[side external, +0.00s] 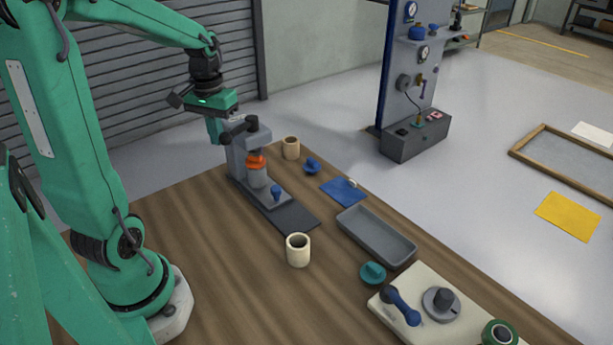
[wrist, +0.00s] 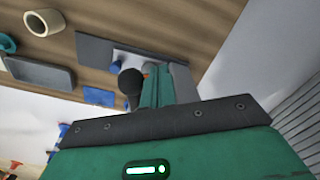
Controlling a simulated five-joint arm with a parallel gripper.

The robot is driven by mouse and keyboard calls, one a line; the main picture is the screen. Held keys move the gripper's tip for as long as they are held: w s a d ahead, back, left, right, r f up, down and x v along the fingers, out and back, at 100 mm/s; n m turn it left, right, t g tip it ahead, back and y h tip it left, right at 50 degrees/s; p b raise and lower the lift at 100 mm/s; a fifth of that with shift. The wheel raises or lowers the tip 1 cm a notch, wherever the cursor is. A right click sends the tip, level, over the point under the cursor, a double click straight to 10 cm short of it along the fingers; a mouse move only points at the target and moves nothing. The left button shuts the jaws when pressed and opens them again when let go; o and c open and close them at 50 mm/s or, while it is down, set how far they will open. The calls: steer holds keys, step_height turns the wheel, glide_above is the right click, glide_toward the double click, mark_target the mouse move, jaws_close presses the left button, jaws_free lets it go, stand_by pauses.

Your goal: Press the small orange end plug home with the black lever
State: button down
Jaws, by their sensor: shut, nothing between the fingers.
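The grey press (side external: 237,160) stands on a dark base plate at the table's far left side. Its black lever (side external: 240,129) sticks out near the top, and its dark round end shows in the wrist view (wrist: 130,84). The small orange end plug (side external: 256,161) sits on top of a pale grey cylinder (side external: 257,177) under the press head. Only a sliver of orange shows in the wrist view, beside the fingers. My gripper (side external: 217,138) is shut and empty, right beside the lever. Its green fingers (wrist: 157,78) point toward the press. I cannot tell if they touch the lever.
A cream roller (side external: 291,149) and a blue knobbed plug (side external: 312,166) stand behind the press. A blue cloth (side external: 340,193), grey tray (side external: 376,250), teal plug (side external: 373,272) and cream board (side external: 455,325) lie right. The front-left table is clear.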

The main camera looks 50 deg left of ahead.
steer(key=shift+d, duration=0.9)
steer(key=shift+w+d, duration=0.15)
steer(key=shift+d, duration=0.25)
steer(key=shift+a, duration=0.2)
steer(key=shift+s+a, duration=0.4)
steer(key=shift+s, duration=0.05)
steer(key=shift+r, duration=0.1)
step_height(320, 180, up, 7)
stand_by(1.3)
